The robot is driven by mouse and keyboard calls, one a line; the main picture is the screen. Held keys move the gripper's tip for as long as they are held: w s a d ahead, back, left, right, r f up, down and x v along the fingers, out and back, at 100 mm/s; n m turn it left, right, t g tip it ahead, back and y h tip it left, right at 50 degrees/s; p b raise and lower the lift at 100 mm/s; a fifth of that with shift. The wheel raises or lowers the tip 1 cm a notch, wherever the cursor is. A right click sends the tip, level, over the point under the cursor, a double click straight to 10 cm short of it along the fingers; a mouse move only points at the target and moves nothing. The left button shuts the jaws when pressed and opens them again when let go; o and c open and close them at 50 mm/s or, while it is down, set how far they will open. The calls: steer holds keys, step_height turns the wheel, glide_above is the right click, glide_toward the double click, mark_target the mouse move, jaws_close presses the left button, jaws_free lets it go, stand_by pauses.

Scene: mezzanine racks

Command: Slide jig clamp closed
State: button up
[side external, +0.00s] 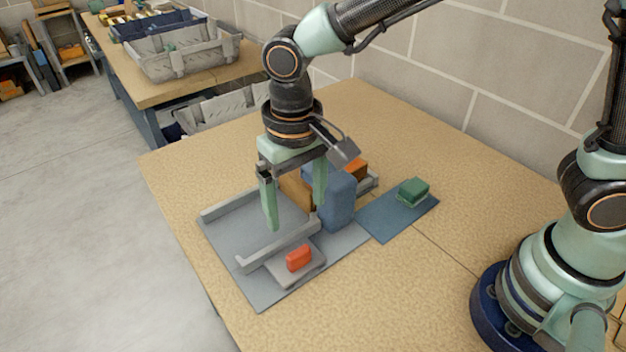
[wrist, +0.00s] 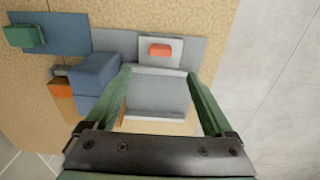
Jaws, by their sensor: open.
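The jig is a grey plate (side external: 222,228) with low light-grey rails (side external: 277,246) on the tan table. A red block (side external: 299,258) sits on a small light-grey pad outside the front rail; it also shows in the wrist view (wrist: 160,50). A large blue block (side external: 337,203) stands at the jig's right side, with an orange piece (side external: 356,169) behind it. I cannot tell which part is the clamp. My gripper (side external: 295,213) is open and points down over the plate. In the wrist view the blue block (wrist: 97,73) is outside the left finger; bare plate shows between the fingers.
A green block (side external: 413,190) lies on a flat blue mat (side external: 385,218) to the right of the jig. The table's edge is close on the jig's left and front. Grey bins (side external: 180,55) stand on another bench behind.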

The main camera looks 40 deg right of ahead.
mark_target(299, 252)
step_height(299, 252, down, 12)
steer(key=shift+f, duration=0.1)
stand_by(0.5)
